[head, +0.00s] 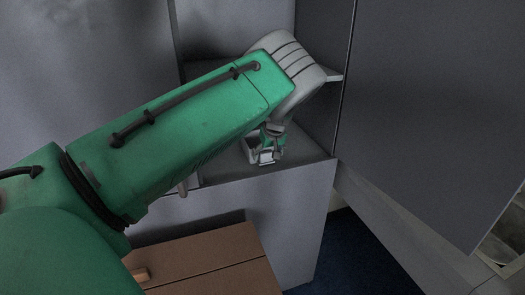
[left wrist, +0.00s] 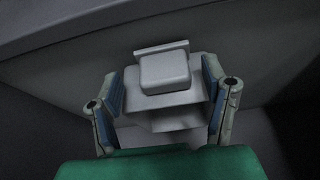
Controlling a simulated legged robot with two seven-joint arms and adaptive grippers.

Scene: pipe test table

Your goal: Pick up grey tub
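The grey tub (left wrist: 165,72) is a small, light grey, box-like shape with a wider rim along its top, in the middle of the left wrist view. My left gripper (left wrist: 163,84) has its two fingers, with blue inner pads, spread wide on either side of the tub. Gaps show between the pads and the tub. In the head view, my green left arm reaches into a grey compartment, and the left gripper (head: 265,151) is low inside it, partly hidden by the wrist. I cannot clearly make out the tub there. My right gripper is not in view.
The grey compartment (head: 315,150) has close walls and a front edge below the gripper. A large dark grey panel (head: 430,110) stands at the right. A brown wooden surface (head: 205,262) lies below the arm. Dark blue floor (head: 345,250) shows at the bottom.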

